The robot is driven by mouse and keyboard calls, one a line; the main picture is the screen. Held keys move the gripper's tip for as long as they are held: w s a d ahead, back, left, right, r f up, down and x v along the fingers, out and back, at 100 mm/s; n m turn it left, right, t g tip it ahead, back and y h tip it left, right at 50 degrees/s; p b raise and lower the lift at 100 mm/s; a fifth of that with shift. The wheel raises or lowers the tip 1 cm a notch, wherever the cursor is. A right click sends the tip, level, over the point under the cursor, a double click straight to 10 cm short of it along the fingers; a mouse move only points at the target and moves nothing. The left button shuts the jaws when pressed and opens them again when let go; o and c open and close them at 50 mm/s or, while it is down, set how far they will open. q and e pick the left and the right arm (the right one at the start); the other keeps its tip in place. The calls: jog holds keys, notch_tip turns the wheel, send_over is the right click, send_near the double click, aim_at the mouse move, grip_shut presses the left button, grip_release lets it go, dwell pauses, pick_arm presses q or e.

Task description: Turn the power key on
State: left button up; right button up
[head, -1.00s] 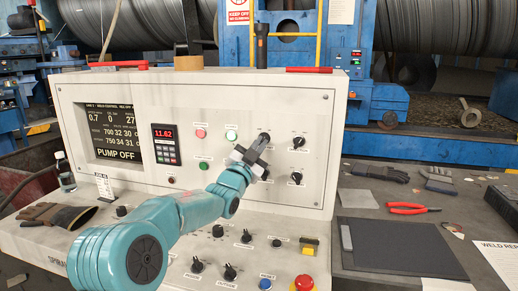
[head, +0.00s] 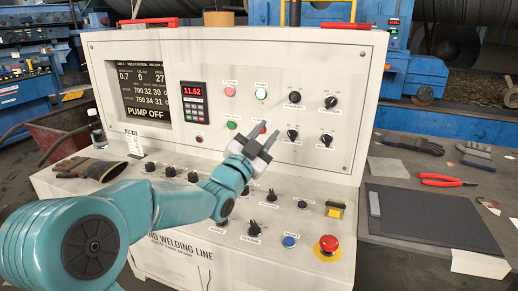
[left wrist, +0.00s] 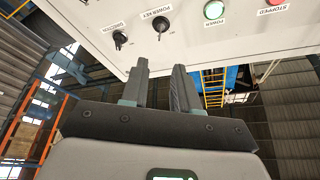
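The power key (head: 293,98) is a dark rotary switch in the top row of the console's upright panel, beside the green POWER lamp (head: 261,95). In the left wrist view the panel is upside down, and the power key (left wrist: 161,23), labelled POWER KEY, lies beyond my fingertips. My left gripper (head: 268,128) is open and empty, below and left of the key in the head view. Its two fingers (left wrist: 161,68) show apart with a gap between them in the wrist view. They look clear of the key. My right gripper is not in view.
A direction switch (head: 331,102) sits right of the key, and two more dark knobs (head: 293,135) lie below. A red stop button (head: 328,244) and several knobs cover the sloped desk. A display (head: 147,88) reads PUMP OFF. Red pliers (head: 445,180) lie on the right table.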

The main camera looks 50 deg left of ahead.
pick_arm(q)
jog(key=v, duration=0.3)
jog(key=shift+s, duration=0.1)
jog(key=shift+s+f, duration=0.1)
dwell(0.5)
